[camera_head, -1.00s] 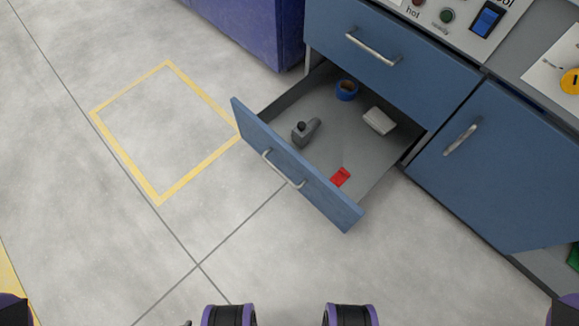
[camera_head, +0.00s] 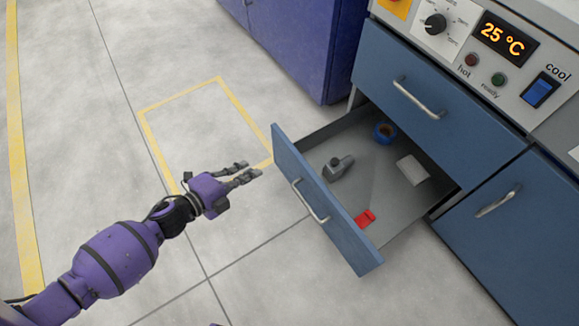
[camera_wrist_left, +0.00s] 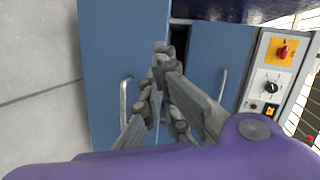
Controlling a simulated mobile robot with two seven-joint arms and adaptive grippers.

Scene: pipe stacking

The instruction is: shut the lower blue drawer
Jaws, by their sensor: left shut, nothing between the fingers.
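The lower blue drawer (camera_head: 325,205) is pulled well out of the cabinet in the head view, with a silver handle (camera_head: 309,201) on its front. My left gripper (camera_head: 250,170) is shut and empty, in front of the drawer and apart from its front panel. In the left wrist view the drawer front (camera_wrist_left: 100,50) fills the left part, with its handle (camera_wrist_left: 124,102) upright in the picture. The fingers (camera_wrist_left: 164,55) appear together over its edge in that picture. My right gripper is not in view.
Inside the drawer lie a blue tape roll (camera_head: 384,132), a grey tool (camera_head: 338,168), a white block (camera_head: 411,169) and a red piece (camera_head: 365,218). The upper drawer (camera_head: 440,95) and neighbouring door (camera_head: 520,235) are shut.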

